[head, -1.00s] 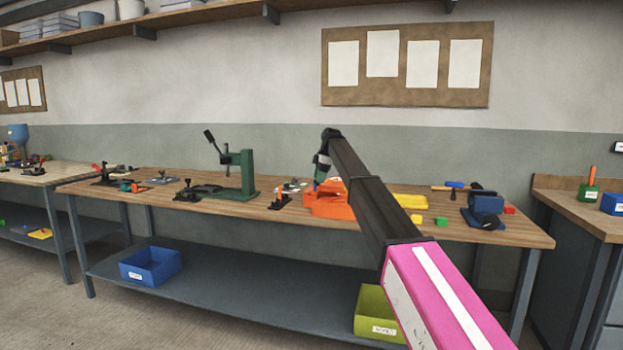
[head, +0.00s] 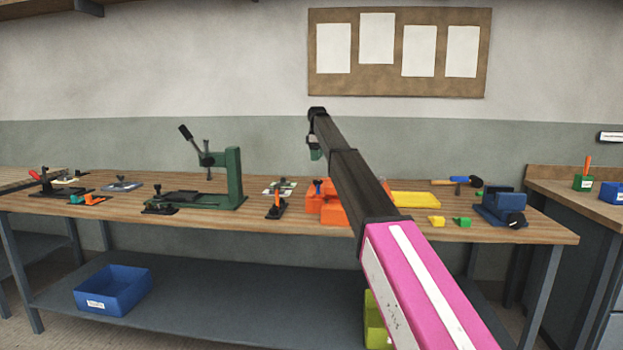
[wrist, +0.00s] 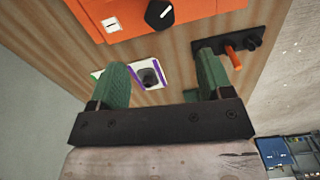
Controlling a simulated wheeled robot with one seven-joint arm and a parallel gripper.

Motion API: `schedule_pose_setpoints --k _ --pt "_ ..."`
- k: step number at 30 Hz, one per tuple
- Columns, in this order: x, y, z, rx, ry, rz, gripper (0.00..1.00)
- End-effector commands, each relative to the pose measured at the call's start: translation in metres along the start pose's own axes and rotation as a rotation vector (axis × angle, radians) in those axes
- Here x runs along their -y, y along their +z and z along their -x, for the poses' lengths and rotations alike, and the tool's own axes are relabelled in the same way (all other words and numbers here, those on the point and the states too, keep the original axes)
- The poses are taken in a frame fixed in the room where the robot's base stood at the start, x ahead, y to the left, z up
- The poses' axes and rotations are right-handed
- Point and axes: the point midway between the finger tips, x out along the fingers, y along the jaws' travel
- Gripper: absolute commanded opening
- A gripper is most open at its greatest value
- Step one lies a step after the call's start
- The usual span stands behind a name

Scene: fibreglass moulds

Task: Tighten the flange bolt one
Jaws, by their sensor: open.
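My gripper (head: 316,150) hangs above the wooden bench (head: 420,234), near the orange box (head: 330,213). In the wrist view my gripper (wrist: 164,70) is open and empty, its two green fingers wide apart. Between and beyond them lies a small white plate with a purple stripe (wrist: 157,65) and a dark round fitting (wrist: 149,77). The plate also shows in the head view (head: 281,187), left of the orange box. I cannot tell which piece is flange bolt one.
A black clamp with an orange handle (wrist: 234,59) lies right of the plate in the wrist view. The orange box has a black knob (wrist: 159,14). A green press (head: 233,178) stands to the left, a blue vice (head: 502,205) to the right. A blue bin (head: 113,291) sits below.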

Motion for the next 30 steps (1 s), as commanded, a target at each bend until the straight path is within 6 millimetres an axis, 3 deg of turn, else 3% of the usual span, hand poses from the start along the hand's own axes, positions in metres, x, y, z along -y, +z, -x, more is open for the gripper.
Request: schedule_pose_setpoints --k 5,21,30 --pt "0.001 0.0 -0.015 -0.001 0.0 0.001 0.73" --pt "0.001 0.0 -0.099 -0.001 -0.001 0.002 0.73" --pt "0.0 -0.001 -0.106 -0.002 0.0 0.002 0.73"
